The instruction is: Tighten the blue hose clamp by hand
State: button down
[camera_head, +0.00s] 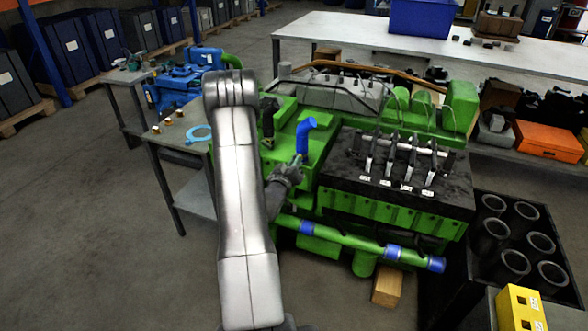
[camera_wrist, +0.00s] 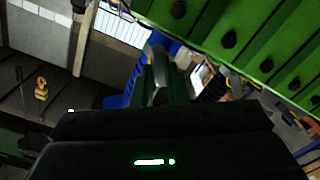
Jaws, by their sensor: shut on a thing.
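A bent blue hose (camera_head: 304,137) stands up from the green engine (camera_head: 330,115), just left of the black cylinder head. My gripper (camera_head: 298,161) is at the hose's lower end, reaching in from the front left. Its fingers (camera_wrist: 160,82) are shut on a small grey piece, which seems to be part of the hose clamp (camera_wrist: 157,62). The clamp is mostly hidden by the fingers and too small to make out in the head view. In the wrist view the blue hose (camera_wrist: 127,92) shows behind and to the left of the fingers.
The black cylinder head (camera_head: 345,165) with upright rocker parts stands close right of my gripper. A green pipe with blue joints (camera_head: 392,252) runs along the engine's front. A side table (camera_head: 165,137) with a light-blue ring (camera_head: 199,133) stands left.

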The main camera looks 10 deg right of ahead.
jog(key=m+b, duration=0.6)
jog(key=b, duration=0.4)
jog(key=shift+d, duration=0.1)
jog(key=shift+s, duration=0.1)
jog(key=c, duration=1.4)
grip_release()
jog(key=shift+c, duration=0.2)
jog(key=v, duration=1.4)
jog(key=shift+b, duration=0.3)
jog(key=shift+d, duration=0.1)
